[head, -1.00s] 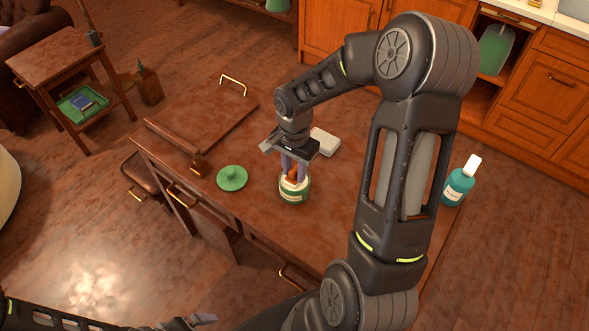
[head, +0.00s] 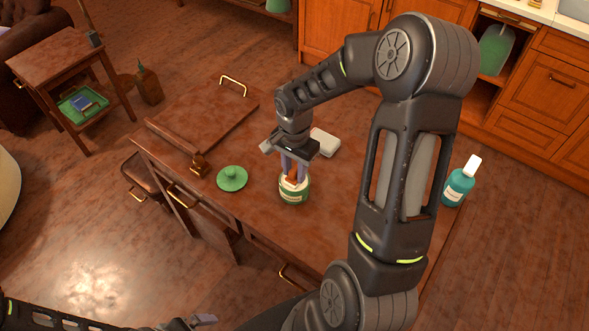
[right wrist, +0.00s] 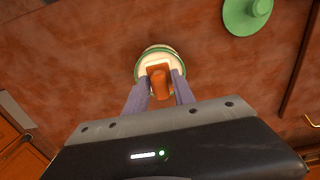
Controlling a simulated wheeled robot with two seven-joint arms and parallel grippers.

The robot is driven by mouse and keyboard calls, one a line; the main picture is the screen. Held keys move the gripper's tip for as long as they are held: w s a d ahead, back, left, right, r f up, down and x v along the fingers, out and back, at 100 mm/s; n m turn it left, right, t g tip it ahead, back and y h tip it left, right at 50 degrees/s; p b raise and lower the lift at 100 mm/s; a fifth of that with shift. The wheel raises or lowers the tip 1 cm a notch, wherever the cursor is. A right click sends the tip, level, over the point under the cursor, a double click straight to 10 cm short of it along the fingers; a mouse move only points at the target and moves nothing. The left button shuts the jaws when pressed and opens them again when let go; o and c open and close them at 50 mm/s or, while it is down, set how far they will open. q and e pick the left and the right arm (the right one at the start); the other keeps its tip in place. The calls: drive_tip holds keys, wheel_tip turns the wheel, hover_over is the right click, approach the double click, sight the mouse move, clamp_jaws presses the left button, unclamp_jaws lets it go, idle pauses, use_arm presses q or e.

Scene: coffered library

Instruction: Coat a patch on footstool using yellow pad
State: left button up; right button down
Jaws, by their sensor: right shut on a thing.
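My right gripper (head: 295,172) points down over an open green-and-white jar (head: 294,195) on the brown desk. Its fingers are shut on an orange-brown handle, which rises from a square brown-backed pad (right wrist: 158,82) at the jar's mouth. No yellow face of the pad shows; its underside is hidden. In the right wrist view the jar's pale rim (right wrist: 146,57) surrounds the pad's far side. My left gripper (head: 203,320) is at the bottom edge, partly cut off, away from the desk top. I cannot make out a footstool for certain.
A green lid (head: 232,178) lies left of the jar. A white block (head: 325,142) lies behind it, and a teal bottle (head: 459,187) stands at the right. A raised wooden bar (head: 175,145) runs along the desk's left. A side table (head: 62,55) stands far left.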

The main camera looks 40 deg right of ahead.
sight(294, 169)
drive_tip(key=shift+r+p, duration=2.15)
drive_tip(key=shift+r, duration=1.35)
